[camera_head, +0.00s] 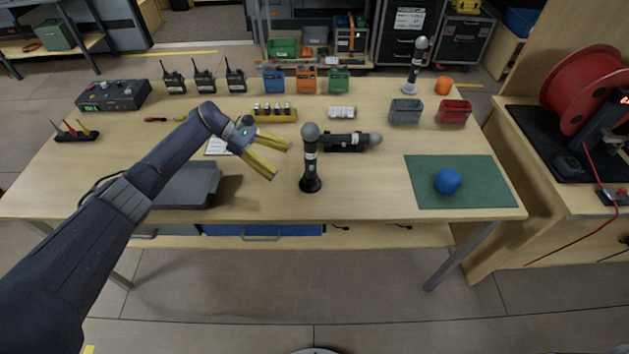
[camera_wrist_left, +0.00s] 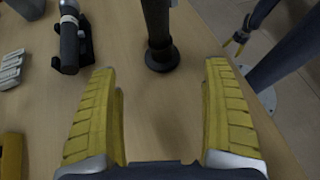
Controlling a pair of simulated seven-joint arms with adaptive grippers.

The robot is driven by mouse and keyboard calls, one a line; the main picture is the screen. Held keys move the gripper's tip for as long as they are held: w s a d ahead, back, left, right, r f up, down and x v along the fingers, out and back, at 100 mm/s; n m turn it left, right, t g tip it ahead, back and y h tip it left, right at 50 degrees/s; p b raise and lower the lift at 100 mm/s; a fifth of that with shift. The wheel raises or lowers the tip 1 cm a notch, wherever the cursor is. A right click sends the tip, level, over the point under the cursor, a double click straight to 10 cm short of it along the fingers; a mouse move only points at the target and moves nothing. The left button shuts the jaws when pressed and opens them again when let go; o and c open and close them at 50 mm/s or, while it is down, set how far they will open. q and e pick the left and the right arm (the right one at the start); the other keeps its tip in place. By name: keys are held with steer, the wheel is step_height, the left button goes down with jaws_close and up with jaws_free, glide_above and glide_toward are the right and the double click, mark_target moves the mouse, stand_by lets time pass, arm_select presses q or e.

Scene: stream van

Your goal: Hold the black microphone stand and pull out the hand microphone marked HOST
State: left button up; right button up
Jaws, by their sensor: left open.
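A black microphone stand (camera_head: 311,184) with a round base stands upright near the table's front middle, with a grey-headed hand microphone (camera_head: 310,133) upright in it. I cannot read a HOST mark on its pale band. My left gripper (camera_head: 281,162) is open and empty, just left of the stand. In the left wrist view, the stand's base (camera_wrist_left: 162,57) shows ahead between the open fingers, untouched; the microphone's top is out of frame. A second microphone (camera_head: 374,139) lies in a black cradle behind. My right gripper (camera_wrist_left: 236,44) shows small in the left wrist view, its fingers apart.
Another microphone (camera_head: 416,66) stands at the back right. A yellow rack (camera_head: 274,116), a white block (camera_head: 342,113) and grey and red bins (camera_head: 405,111) stand behind. A blue ball (camera_head: 447,181) rests on a green mat (camera_head: 480,190). A grey case (camera_head: 188,186) lies under my left arm.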

mark_target(307, 177)
arm_select(q)
steer(key=shift+s+d+f, duration=0.1)
steer(key=shift+d+f, duration=0.1)
steer(key=shift+s+d+f, duration=0.1)
steer(key=shift+d+f, duration=0.1)
steer(key=shift+d, duration=0.1)
steer(key=shift+x, duration=4.4)
arm_select(e)
steer(key=shift+s+a, duration=0.15)
steer(key=shift+s, duration=0.25)
